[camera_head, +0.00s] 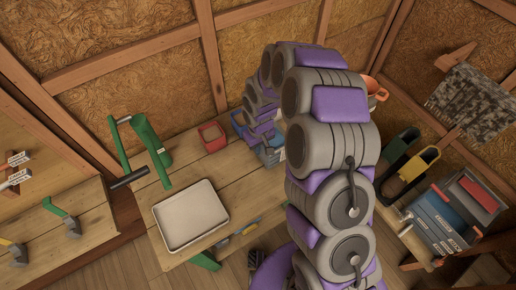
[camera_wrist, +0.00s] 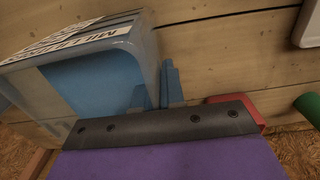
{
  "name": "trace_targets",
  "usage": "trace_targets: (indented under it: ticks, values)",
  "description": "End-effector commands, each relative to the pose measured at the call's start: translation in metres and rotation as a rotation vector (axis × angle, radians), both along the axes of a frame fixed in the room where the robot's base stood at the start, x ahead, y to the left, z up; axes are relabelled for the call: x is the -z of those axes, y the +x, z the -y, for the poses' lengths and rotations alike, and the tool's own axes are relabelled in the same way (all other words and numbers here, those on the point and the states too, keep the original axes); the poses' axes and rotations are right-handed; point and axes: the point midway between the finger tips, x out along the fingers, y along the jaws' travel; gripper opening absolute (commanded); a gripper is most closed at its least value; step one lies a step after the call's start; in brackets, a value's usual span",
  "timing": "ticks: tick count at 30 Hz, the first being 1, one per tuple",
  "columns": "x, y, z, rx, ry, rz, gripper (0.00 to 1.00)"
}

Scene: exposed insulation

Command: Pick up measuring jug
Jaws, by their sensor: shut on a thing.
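The measuring jug (camera_wrist: 140,45) is clear and bluish, with a white label of black print. It fills the upper left of the wrist view and seems tilted there. In the head view, the jug (camera_head: 270,154) shows in part at the back of the wooden workbench, below my arm. My gripper (camera_wrist: 165,88) is shut on the jug at its right side, with its blue-grey fingers against the wall. The exact grip, and whether the jug touches the bench, are hard to tell. My arm hides much of the jug in the head view.
A red box (camera_head: 212,137) stands just left of the jug. A pale tray (camera_head: 190,216) lies at the bench front, with a green tool (camera_head: 152,148) behind it. An orange container (camera_head: 374,90) and open bins (camera_head: 408,168) are right of my arm.

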Motion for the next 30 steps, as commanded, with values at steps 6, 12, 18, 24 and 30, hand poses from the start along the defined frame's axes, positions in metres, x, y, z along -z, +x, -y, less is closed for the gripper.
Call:
trace_targets:
  ticks: [6,12,18,24,30]
  values:
    - [0.0046,0.0006,-0.0061,-0.003,-0.005,0.005,0.0]
    - [0.005,0.0004,-0.0035,-0.002,-0.003,0.003,0.15]
    - [0.0048,0.0003,0.0015,-0.002,0.002,0.001,0.34]
    - [0.0054,0.0005,-0.0022,-0.002,-0.002,0.001,0.34]
    - [0.0059,0.0005,-0.0043,-0.002,-0.004,0.001,0.34]
